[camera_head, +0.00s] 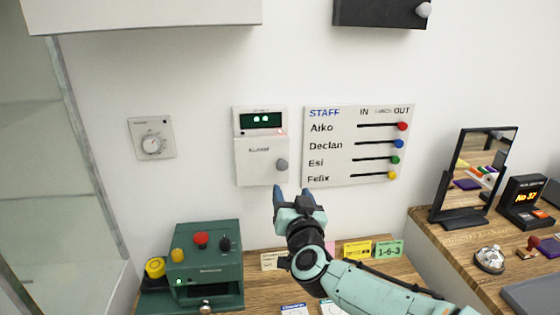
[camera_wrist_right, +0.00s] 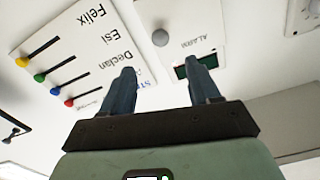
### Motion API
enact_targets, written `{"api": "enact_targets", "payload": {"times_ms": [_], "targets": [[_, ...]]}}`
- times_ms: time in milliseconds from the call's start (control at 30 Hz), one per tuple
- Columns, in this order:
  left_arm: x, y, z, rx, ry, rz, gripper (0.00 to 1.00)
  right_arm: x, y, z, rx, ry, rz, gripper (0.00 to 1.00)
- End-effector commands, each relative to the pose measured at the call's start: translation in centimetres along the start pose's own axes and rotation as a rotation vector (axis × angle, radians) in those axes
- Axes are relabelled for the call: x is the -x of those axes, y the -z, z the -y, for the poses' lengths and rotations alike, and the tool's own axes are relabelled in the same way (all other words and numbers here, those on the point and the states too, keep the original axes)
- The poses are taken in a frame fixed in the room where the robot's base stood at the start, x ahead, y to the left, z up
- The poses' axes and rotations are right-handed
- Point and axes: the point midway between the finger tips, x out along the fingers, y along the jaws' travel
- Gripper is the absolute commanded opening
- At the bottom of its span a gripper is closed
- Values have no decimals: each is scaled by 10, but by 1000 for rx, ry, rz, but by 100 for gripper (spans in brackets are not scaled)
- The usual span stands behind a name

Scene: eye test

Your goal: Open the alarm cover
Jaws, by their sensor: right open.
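The alarm panel (camera_head: 237,120) is a white wall box with a dark display (camera_head: 262,119) showing green marks. Its white cover (camera_head: 255,170) is the lower part, lying flat and closed, with a round grey knob (camera_head: 282,165) at its right side. My right gripper (camera_head: 294,190) is open and empty, just below and slightly right of the knob in the picture. In the right wrist view the panel appears upside down, with the knob (camera_wrist_right: 160,38) beyond and between the fingers (camera_wrist_right: 161,72). One finger partly hides the display. My left gripper is not in view.
A staff board (camera_head: 340,180) with coloured sliders hangs right of the alarm panel. A dial plate (camera_head: 152,138) hangs to its left. Below, a green machine (camera_head: 207,260) stands on a wooden desk (camera_head: 255,290). A mirror (camera_head: 475,170) stands at right.

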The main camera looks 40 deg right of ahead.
Motion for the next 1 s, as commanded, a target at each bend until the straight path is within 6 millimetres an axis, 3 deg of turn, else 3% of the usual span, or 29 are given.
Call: {"api": "enact_targets", "payload": {"times_ms": [167,500,700,1000], "targets": [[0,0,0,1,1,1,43,-14,0,0,0,-2,0,61],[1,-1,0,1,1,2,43,-85,-1,0,1,-2,1,61],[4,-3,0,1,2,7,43,-117,0,0,1,-2,1,61],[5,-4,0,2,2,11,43,-134,0,0,0,0,0,61]]}}
